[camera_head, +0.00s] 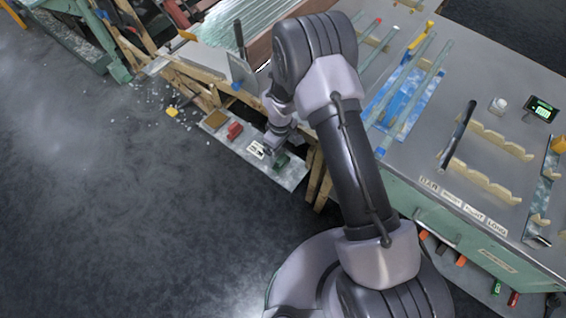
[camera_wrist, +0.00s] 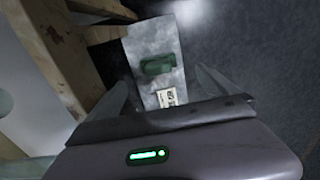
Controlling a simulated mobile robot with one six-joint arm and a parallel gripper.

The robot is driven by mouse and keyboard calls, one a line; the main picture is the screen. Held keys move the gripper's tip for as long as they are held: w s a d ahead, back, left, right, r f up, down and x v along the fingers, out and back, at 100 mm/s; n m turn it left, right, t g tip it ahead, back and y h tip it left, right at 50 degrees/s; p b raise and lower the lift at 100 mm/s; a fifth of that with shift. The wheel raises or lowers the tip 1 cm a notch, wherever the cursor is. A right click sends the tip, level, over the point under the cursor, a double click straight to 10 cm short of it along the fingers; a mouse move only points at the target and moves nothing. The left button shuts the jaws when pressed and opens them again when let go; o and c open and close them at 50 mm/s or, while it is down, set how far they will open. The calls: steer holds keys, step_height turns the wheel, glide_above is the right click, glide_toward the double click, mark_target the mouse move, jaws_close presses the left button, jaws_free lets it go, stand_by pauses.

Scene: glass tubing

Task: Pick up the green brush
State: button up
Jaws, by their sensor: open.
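The green brush (camera_wrist: 158,64) is a small dark green block lying on a grey metal shelf (camera_wrist: 152,34) in the wrist view. In the head view the brush (camera_head: 281,161) shows on the low shelf (camera_head: 291,179), partly hidden by my gripper. My gripper (camera_wrist: 165,86) is open, its two fingers spread on either side of the shelf strip in the wrist view. Nothing is between the fingers. The brush appears beyond the fingertips, and they look apart from it. In the head view my gripper (camera_head: 272,148) is low over the shelf, right beside the brush.
A white printed label (camera_wrist: 166,97) lies near the brush. A red block (camera_head: 235,130) and a brown block (camera_head: 215,119) sit farther left on the shelf. Wooden legs (camera_wrist: 55,42) stand close beside it. The workbench (camera_head: 470,75) holds glass tubes and racks. The floor in front is clear.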

mark_target(281, 162)
steer(key=f+b, duration=0.4)
steer(key=f, duration=0.7)
steer(key=shift+w+b, duration=0.2)
steer(key=shift+b, duration=0.2)
steer(key=shift+r, duration=0.15)
steer(key=shift+c, duration=0.7)
steer(key=c, duration=1.5)
steer(key=shift+r, duration=0.1)
